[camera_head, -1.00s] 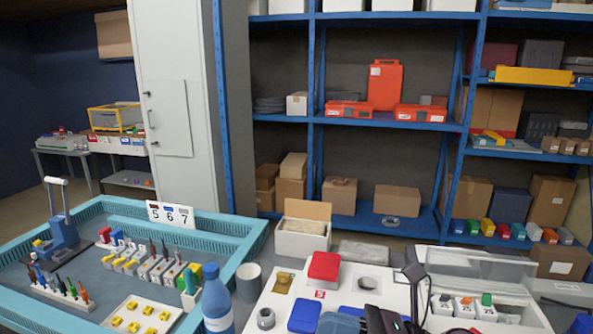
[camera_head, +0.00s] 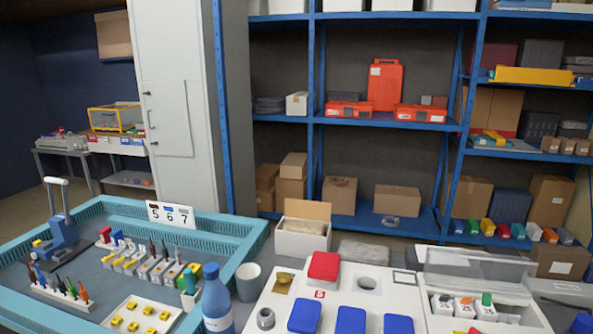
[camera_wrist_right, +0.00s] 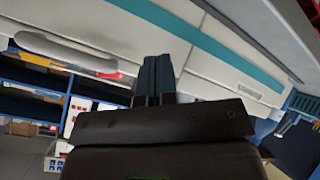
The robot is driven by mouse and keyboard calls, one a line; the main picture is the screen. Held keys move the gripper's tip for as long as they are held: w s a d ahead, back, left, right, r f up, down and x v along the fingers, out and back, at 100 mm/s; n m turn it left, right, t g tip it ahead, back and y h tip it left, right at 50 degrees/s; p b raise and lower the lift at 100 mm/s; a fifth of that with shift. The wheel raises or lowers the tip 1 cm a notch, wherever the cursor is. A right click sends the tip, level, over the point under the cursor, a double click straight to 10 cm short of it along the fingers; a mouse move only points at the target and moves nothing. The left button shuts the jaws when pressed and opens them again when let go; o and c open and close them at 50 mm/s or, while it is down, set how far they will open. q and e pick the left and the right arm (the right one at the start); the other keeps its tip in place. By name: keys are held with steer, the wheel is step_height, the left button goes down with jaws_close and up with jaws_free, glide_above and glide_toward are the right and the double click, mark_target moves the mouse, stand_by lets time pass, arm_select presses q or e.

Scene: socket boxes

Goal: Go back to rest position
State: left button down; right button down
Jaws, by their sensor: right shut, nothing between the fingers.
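In the head view no gripper or arm shows at this moment. In the right wrist view my right gripper (camera_wrist_right: 157,75) is shut, its two dark fingers together with nothing between them. It is apart from the white panels with a teal stripe behind it. My left gripper is not in any view. In the head view the white board (camera_head: 376,294) is unobstructed, with a red block (camera_head: 323,266) and several blue blocks (camera_head: 351,320) on it.
A blue bottle (camera_head: 216,300) and a grey cup (camera_head: 248,281) stand between the teal-rimmed tray (camera_head: 247,243) and the board. An open clear-lidded box (camera_head: 470,262) is at right. Blue shelving (camera_head: 385,121) stands behind.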

steer(key=s+f+m+g+y, duration=0.2)
steer(key=s+f+m+g, duration=0.4)
steer(key=s, duration=0.6)
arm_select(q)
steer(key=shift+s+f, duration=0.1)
arm_select(e)
steer(key=w+f+n+t, duration=0.2)
steer(key=w+f+t, duration=0.4)
steer(key=f, duration=0.4)
steer(key=shift+w+f+t, duration=0.15)
steer(key=shift+f+t, duration=0.25)
steer(key=shift+t, duration=0.1)
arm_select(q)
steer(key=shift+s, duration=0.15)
arm_select(e)
steer(key=shift+d, duration=0.1)
steer(key=c, duration=1.8)
jaws_free()
